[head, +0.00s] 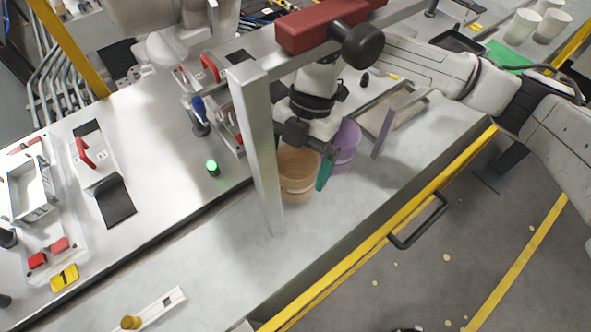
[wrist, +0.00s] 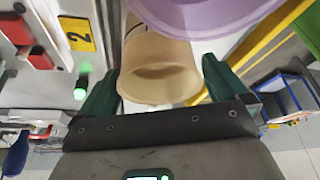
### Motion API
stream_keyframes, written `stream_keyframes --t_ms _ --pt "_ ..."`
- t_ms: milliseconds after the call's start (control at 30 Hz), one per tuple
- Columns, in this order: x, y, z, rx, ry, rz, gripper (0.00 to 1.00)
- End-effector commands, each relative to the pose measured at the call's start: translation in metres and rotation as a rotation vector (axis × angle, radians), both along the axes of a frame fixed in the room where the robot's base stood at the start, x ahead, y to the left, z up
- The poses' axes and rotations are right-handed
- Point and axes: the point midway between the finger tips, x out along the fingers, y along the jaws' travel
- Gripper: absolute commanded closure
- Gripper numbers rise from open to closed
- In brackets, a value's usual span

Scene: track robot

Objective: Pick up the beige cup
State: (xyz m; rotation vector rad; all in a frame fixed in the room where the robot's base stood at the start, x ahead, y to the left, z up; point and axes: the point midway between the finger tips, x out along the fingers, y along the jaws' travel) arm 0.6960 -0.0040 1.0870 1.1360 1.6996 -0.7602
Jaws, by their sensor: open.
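The beige cup (head: 297,176) stands on the grey bench in the head view, just behind the metal post. In the wrist view the beige cup (wrist: 158,70) lies between the two green fingers of my gripper (wrist: 160,88), with its open rim facing the camera. My gripper (head: 312,165) is open, with one green finger beside the cup's right side in the head view; the other finger is hidden there. I cannot tell whether the fingers touch the cup. A purple cup (head: 346,146) stands close to the right of the beige cup, and shows at the top of the wrist view (wrist: 205,14).
A metal post (head: 258,150) stands close to the left of the beige cup, under a beam with a red block (head: 315,27). A metal frame (head: 392,125) is right of the purple cup. White cups (head: 522,27) stand far right.

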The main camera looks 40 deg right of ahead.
Motion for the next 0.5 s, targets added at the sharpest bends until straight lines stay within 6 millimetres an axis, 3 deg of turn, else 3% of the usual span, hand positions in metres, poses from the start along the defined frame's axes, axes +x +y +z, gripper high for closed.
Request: stream_keyframes --t_ms 200,500 --pt "-0.004 0.01 -0.022 0.002 0.002 0.0 0.0" --pt "-0.004 0.011 -0.026 0.0 0.0 0.001 0.01"
